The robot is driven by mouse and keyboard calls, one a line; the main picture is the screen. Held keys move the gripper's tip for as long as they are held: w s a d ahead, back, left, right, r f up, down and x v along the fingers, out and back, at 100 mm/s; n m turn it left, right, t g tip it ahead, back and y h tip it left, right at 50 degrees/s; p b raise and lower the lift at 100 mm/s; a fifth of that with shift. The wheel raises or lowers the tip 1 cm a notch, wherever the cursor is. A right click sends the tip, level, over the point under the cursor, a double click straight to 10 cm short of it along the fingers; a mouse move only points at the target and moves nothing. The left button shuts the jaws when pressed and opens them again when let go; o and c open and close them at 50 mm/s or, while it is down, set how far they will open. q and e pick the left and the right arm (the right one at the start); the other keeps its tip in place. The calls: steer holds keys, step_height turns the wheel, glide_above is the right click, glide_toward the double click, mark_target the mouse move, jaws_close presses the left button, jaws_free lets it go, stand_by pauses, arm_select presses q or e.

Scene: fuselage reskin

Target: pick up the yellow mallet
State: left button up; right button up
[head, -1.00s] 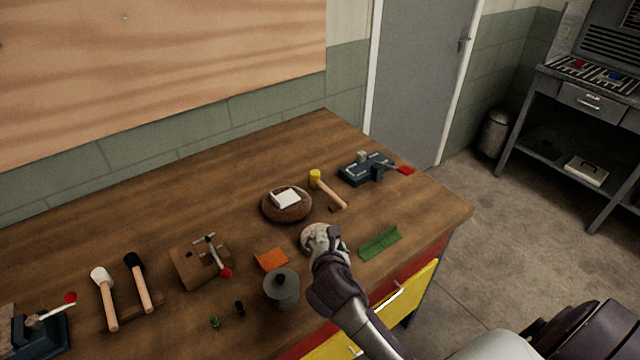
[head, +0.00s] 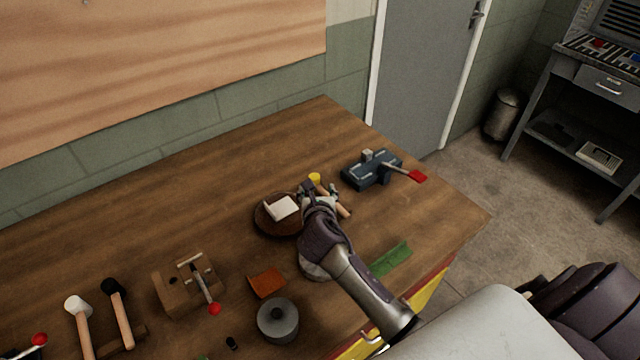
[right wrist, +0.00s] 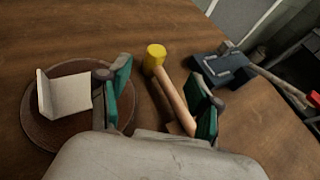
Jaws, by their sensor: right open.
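The yellow mallet (head: 315,179) lies on the wooden workbench with its yellow head toward the back and its wooden handle toward the front right. My right gripper (head: 321,191) is over it and hides part of the handle in the head view. In the right wrist view the mallet (right wrist: 172,91) lies between the two spread green-padded fingers of my right gripper (right wrist: 163,92), which is open and empty. I cannot tell how high the fingers are above the bench. My left gripper is not in view.
A round brown disc (head: 266,223) with a white angled piece (head: 282,208) is close left of the gripper. A blue clamp with a red handle (head: 372,169) stands to the right. A green piece (head: 391,259) lies nearer the front edge. The bench behind is clear.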

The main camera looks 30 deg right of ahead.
mark_target(315, 178)
steer(key=x, duration=0.6)
steer(key=shift+w+d+f, duration=0.1)
steer(key=shift+w+f, duration=0.05)
steer(key=shift+w, duration=0.15)
steer(key=shift+f+x, duration=0.2)
steer(key=shift+x, duration=2.1)
steer(key=shift+s+a+r, duration=0.1)
steer(key=shift+s+a, duration=0.05)
steer(key=shift+a, duration=0.05)
steer(key=shift+c, duration=0.7)
jaws_close()
